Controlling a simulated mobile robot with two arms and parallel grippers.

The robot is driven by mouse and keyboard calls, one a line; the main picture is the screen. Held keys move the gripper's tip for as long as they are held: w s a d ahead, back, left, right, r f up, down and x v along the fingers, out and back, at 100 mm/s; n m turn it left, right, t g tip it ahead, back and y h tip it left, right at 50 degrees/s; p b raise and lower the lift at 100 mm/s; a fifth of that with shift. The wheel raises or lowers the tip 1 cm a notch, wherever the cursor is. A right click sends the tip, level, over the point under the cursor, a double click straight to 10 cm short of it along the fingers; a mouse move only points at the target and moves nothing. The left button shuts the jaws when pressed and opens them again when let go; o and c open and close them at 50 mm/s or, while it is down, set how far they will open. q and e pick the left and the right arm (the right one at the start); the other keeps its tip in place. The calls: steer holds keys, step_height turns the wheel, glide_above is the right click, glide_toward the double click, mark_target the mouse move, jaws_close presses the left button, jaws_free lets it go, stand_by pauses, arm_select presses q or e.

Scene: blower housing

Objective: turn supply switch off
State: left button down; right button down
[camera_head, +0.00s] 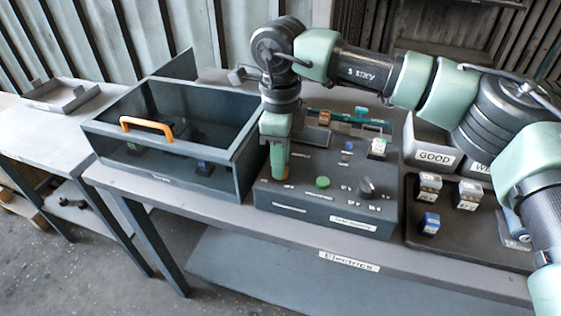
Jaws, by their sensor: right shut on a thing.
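A dark grey control box (310,202) stands on the bench in the middle of the view. My right gripper (279,172) reaches down from above onto the left part of its top panel. The switch's position cannot be read. A green button (322,182) and a black knob (367,187) sit on the panel to the right of the gripper. My left gripper is not in view.
A dark case with clear panels and an orange handle (147,127) stands close left of the box. A dark tray (470,236) with several small blocks lies to the right, below bins labelled GOOD (437,158) and another partly hidden label. My right arm spans the upper right.

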steer(key=n, duration=0.3)
steer(key=shift+r+n+b, duration=0.1)
steer(key=shift+n+b, duration=0.2)
steer(key=shift+n, duration=2)
steer(key=shift+r, duration=0.1)
steer(key=c, duration=1.1)
jaws_free()
step_height(320, 180, up, 8)
steer(key=shift+f+b, duration=0.15)
steer(key=shift+b, duration=0.25)
